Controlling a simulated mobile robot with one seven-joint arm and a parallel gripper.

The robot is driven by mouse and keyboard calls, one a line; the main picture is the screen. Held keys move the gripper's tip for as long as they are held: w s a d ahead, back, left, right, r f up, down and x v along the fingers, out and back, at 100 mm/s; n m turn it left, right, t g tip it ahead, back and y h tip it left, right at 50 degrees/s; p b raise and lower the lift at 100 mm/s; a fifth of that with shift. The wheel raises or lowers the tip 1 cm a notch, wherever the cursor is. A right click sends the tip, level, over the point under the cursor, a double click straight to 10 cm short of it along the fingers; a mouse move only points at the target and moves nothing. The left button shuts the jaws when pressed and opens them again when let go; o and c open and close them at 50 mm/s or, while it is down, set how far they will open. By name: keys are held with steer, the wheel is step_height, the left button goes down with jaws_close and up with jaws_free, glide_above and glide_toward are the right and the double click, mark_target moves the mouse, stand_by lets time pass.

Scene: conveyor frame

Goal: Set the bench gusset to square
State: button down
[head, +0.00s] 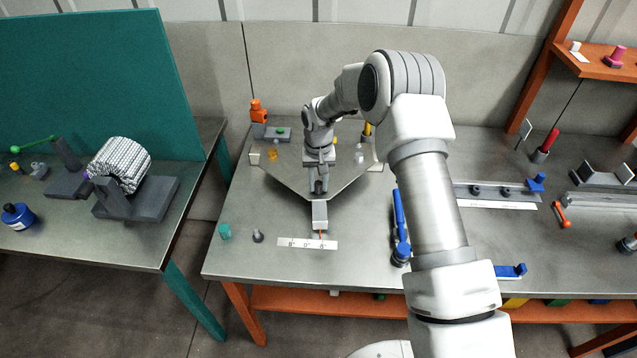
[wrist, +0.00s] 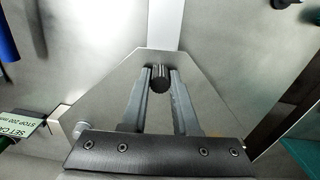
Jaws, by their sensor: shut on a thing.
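The bench gusset (head: 345,190) is a flat grey plate with cut corners, lying on the steel bench. It also shows in the wrist view (wrist: 205,95) under my gripper. A light block with a thin red pointer (head: 321,235) extends from its front corner to a white scale (head: 307,244) marked 8°, 0°, 8°. The pointer stands right of the 0, near the right-hand 8. My gripper (head: 319,187) is over the gusset's front part. In the wrist view its fingers (wrist: 160,72) are shut on a dark round peg (wrist: 160,84). The gusset's back edge is partly hidden by my arm.
A blue-handled lever (head: 399,222) stands to the right. An orange fixture (head: 258,111) is at the back left. The front left bench is mostly clear.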

steer(key=shift+a+f+m+b, duration=0.15)
steer(key=shift+a+m+b, duration=0.25)
steer(key=shift+a+b, duration=0.25)
steer(key=shift+a+m, duration=0.3)
steer(key=shift+a, duration=0.1)
steer(key=c, duration=0.7)
jaws_free()
steer(key=shift+r, duration=0.3)
step_height(320, 180, up, 17)
steer(key=shift+r+b, duration=0.1)
steer(key=shift+b, duration=0.25)
